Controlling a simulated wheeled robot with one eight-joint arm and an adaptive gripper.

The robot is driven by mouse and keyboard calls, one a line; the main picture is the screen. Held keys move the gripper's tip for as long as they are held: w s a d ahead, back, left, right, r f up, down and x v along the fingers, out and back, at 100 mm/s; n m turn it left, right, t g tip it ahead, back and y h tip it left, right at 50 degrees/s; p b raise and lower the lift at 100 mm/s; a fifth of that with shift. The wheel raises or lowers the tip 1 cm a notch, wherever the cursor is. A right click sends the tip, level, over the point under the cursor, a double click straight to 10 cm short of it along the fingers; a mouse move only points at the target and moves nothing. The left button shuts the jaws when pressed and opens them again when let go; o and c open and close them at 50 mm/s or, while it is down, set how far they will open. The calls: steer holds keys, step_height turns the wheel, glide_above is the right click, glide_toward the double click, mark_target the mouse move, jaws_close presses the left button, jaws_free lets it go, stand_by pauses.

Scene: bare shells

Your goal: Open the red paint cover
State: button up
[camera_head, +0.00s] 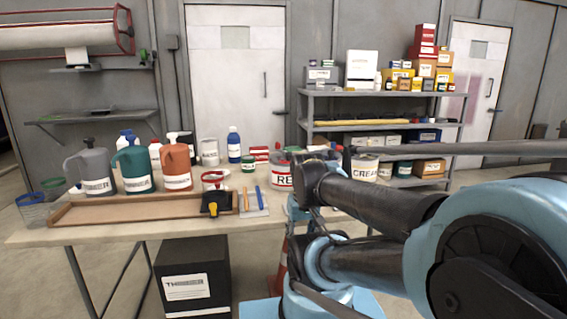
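The red paint can (284,181) stands at the right end of the work table. My dark and light blue arm reaches in from the right and passes in front of the can. I cannot make out my gripper's fingers anywhere in the view.
The table (100,231) also holds several jugs and bottles, a small green can (248,164), a wooden tray (130,208) and a black and yellow tool (214,203). A loaded shelf (385,125) is behind. A black box (193,275) is below.

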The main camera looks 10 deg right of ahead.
steer(key=shift+w, duration=0.35)
